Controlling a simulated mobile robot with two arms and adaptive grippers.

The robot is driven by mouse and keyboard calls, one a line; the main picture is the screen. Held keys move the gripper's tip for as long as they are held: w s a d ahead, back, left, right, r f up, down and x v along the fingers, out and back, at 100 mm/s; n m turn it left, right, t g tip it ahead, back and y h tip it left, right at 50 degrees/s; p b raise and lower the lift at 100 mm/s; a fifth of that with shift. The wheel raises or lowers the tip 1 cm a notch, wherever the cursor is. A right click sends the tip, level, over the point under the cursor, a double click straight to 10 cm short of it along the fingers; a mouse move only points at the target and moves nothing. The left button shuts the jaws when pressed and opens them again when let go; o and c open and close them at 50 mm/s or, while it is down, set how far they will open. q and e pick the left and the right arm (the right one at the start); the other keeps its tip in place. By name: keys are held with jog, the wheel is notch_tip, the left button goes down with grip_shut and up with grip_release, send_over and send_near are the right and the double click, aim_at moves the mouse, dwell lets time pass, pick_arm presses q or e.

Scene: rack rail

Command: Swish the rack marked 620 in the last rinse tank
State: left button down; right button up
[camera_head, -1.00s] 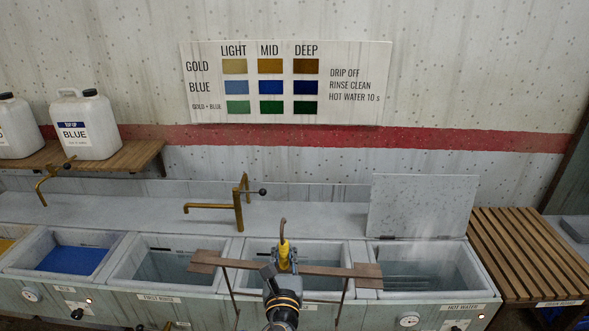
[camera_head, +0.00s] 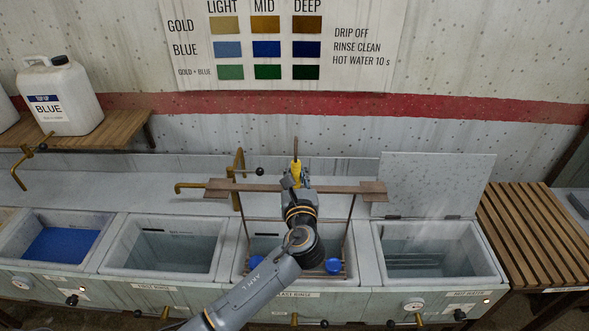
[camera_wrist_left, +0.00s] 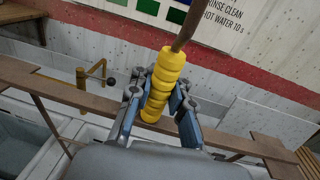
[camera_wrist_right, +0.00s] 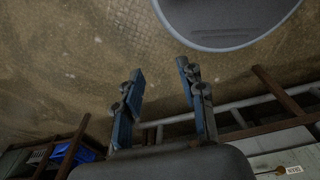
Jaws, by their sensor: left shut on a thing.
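My left gripper (camera_head: 295,178) is shut on the yellow ridged grip (camera_wrist_left: 160,85) of a rack, which also shows in the head view (camera_head: 296,170). The rack has a brown crossbar (camera_head: 345,189) and two thin legs, with round blue pieces (camera_head: 333,266) low between them. It hangs upright over the last rinse tank (camera_head: 240,262), its crossbar well above the rim. No 620 mark is readable. My right gripper (camera_wrist_right: 160,95) is open and empty in the right wrist view, above the floor.
The first rinse tank (camera_head: 112,258) is left of it, and a blue bath (camera_head: 60,245) further left. The hot water tank (camera_head: 495,265) is right, with its lid (camera_head: 435,183) raised. A brass tap (camera_head: 190,187) stands behind. A slatted bench (camera_head: 535,235) is far right.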

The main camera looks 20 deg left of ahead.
pick_arm(q)
jog(key=w+a+f+b, duration=0.2)
jog(key=w+b, duration=0.5)
jog(key=w, duration=0.1)
jog(key=shift+a+f, duration=0.15)
jog(key=shift+f, duration=0.2)
jog(key=c, duration=2)
grip_release()
jog(key=shift+r, duration=0.25)
grip_shut()
jog(key=shift+s+p, duration=0.35)
jog(key=shift+p, duration=0.3)
pick_arm(e)
notch_tip(320, 180, down, 6)
jog(key=s, duration=0.1)
jog(key=shift+d, duration=0.45)
